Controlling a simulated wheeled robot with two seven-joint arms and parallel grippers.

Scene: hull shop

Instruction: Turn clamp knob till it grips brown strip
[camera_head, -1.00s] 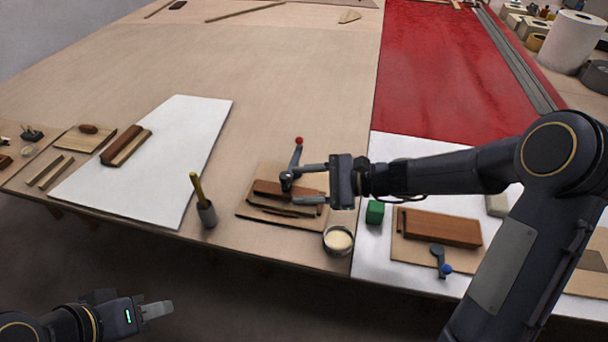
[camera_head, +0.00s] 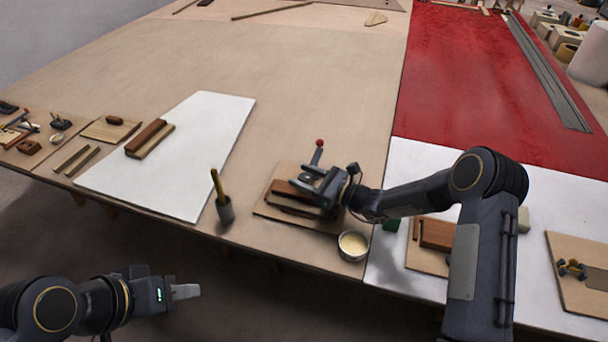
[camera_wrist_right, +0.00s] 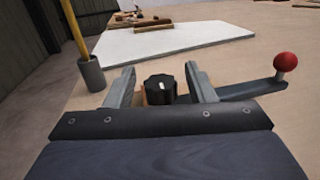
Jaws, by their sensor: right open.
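The clamp's black knob (camera_wrist_right: 160,88) with a white mark shows in the right wrist view. My right gripper (camera_wrist_right: 161,84) is open, with one finger on each side of the knob; contact is not clear. The clamp's grey lever (camera_wrist_right: 250,90) ends in a red ball (camera_wrist_right: 286,62), which also shows in the head view (camera_head: 319,142). A brown strip (camera_head: 283,188) lies on a small wooden board (camera_head: 268,207), partly hidden by my right gripper (camera_head: 313,186). A darker thin strip lies in front of it. My left gripper (camera_head: 186,291) hangs clear of the table; its finger gap is not clear.
A cup with a yellow stick (camera_head: 224,209) stands left of the board, and a round tin (camera_head: 352,245) stands at its front right. A white sheet (camera_head: 190,160) lies to the left.

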